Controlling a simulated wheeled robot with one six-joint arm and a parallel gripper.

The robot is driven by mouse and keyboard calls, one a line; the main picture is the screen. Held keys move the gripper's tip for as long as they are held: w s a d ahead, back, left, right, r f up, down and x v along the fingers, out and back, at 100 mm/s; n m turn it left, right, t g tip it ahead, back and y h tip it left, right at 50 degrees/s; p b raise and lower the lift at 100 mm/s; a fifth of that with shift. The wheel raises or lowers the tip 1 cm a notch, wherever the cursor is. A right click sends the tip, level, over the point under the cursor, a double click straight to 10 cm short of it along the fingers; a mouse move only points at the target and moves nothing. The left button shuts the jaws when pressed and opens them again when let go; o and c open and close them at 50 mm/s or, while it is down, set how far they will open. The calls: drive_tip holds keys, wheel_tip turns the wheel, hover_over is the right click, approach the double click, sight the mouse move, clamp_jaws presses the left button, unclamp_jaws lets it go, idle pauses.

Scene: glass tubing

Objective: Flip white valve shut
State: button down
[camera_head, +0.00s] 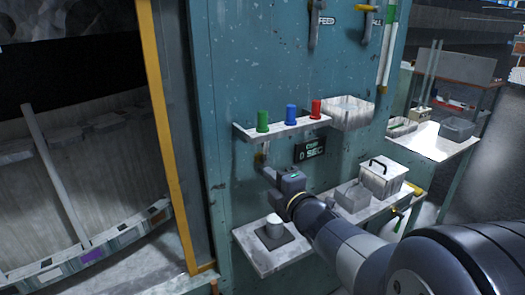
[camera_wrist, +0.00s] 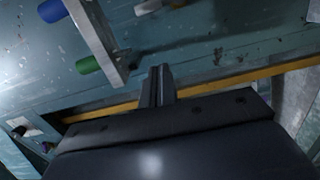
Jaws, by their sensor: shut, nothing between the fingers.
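The best match for the white valve is a grey lever with a pale top (camera_head: 314,36) beside the FEED label, high on the teal wall and partly cut off by the head view's upper edge. I cannot clearly tell its handle's colour or setting. My gripper (camera_head: 268,174) is well below it, under the shelf of coloured cylinders, holding nothing. In the wrist view its two fingers (camera_wrist: 161,86) are pressed together, in front of the teal wall. A pale piece (camera_wrist: 147,7) shows at that view's upper edge; I cannot tell what it is.
A second lever with a yellow handle (camera_head: 372,9) is to the right. A small shelf (camera_head: 284,131) bears green, blue and red cylinders above my gripper. A yellow post (camera_head: 165,130) edges the wall.

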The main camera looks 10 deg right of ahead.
sight(264, 150)
drive_tip(key=w+p, duration=0.4)
drive_tip(key=w, duration=0.7)
drive_tip(key=shift+w+d+p, duration=0.25)
drive_tip(key=shift+d+p, duration=0.15)
drive_tip(key=shift+d, duration=0.05)
